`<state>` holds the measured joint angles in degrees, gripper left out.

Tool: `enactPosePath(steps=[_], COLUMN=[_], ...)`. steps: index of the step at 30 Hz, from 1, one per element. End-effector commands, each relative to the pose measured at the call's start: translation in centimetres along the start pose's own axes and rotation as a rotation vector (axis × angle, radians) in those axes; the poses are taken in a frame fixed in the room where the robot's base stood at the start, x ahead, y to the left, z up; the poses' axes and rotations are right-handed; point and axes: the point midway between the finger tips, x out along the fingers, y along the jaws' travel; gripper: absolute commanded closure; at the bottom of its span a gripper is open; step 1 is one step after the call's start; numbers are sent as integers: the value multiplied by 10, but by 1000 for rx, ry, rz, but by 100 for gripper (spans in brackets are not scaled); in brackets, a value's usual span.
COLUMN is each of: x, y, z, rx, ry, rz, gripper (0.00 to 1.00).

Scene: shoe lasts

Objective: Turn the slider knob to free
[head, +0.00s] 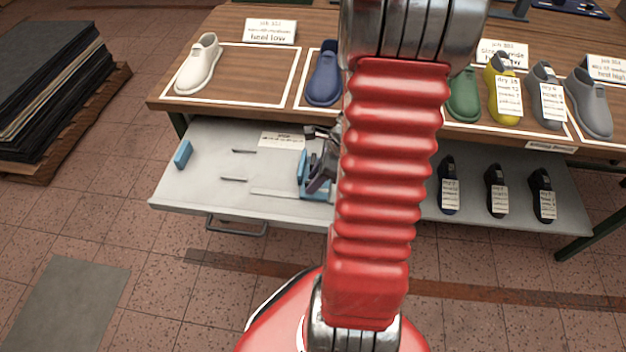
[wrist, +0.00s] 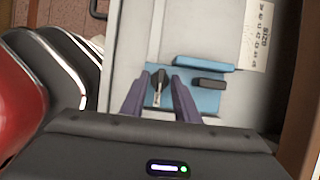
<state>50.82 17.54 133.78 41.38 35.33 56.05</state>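The blue slider (wrist: 208,101) sits on a pale grey drawer-like tray, and its left part shows beside my arm in the head view (head: 304,178). A dark knob (wrist: 158,78) with a metallic stem stands on the slider in the wrist view. My gripper (wrist: 157,84) is open, with its two purple-grey fingers either side of the knob and visible gaps between. In the head view my gripper (head: 320,172) is over the slider, partly hidden by my red arm. Whether the fingers touch the slider cannot be told.
The tray (head: 215,190) also carries a small blue block (head: 183,155), dark slots and a size card (wrist: 257,35). The wooden table (head: 175,85) above holds several shoe lasts and cards. Dark tagged lasts (head: 496,190) stand right of my arm.

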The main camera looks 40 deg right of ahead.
Motion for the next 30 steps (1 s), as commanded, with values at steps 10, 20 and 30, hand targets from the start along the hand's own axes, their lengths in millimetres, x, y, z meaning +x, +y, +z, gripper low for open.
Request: enactPosePath(steps=[10, 20, 30], x=[0, 0, 0], y=[0, 0, 0], z=[0, 0, 1], rx=[0, -1, -28], ry=[0, 0, -1], rz=[0, 0, 14], gripper=[89, 100, 100])
